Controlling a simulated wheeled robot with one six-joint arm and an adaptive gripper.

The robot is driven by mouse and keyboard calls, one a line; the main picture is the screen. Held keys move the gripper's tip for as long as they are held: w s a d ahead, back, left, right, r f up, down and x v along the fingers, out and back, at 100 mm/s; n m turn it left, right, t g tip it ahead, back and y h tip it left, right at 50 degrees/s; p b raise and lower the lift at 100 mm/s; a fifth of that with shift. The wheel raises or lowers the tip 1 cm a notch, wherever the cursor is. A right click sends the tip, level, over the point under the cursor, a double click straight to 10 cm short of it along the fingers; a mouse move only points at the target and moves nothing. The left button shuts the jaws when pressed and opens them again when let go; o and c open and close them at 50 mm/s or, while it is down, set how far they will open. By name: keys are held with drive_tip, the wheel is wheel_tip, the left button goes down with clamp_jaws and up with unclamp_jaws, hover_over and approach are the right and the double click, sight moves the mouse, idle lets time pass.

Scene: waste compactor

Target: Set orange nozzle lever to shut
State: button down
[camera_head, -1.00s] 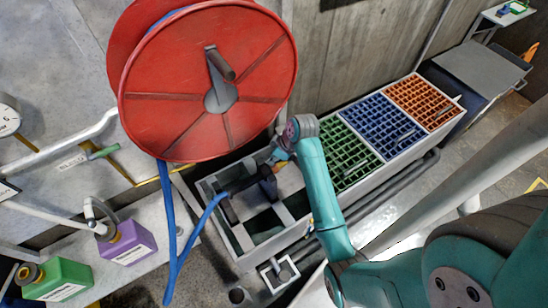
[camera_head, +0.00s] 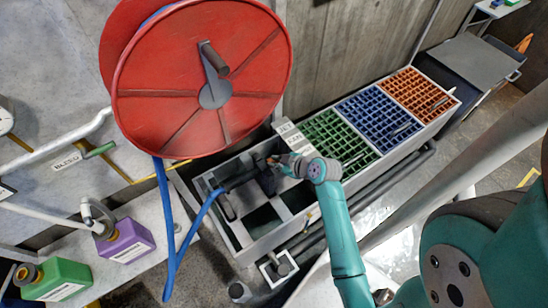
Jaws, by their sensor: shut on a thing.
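The nozzle (camera_head: 240,180) is a dark fitting at the end of the blue hose (camera_head: 203,212). It lies across the grey trough, by a dark block (camera_head: 266,182). A small orange bit of the nozzle lever (camera_head: 271,160) shows at my gripper (camera_head: 277,162). My gripper comes in from the right and appears shut on the lever. The fingers hide most of the lever, so its exact angle is unclear. A white sign (camera_head: 289,132) with stacked words, the top one JET, stands just behind; its lower part is hard to read.
A big red hose reel (camera_head: 200,75) hangs above left. Green (camera_head: 335,140), blue and orange grids lie to the right. A purple jug (camera_head: 125,240) and a green jug (camera_head: 55,278) stand at lower left. A grey pipe (camera_head: 470,175) crosses on the right.

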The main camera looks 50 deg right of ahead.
drive_tip(key=shift+s+a+f+t, duration=0.15)
drive_tip(key=shift+s+f+t, duration=0.3)
drive_tip(key=shift+t, duration=0.45)
drive_tip(key=c, duration=1.2)
unclamp_jaws()
drive_tip(key=shift+o, duration=0.2)
drive_tip(key=shift+r, duration=0.1)
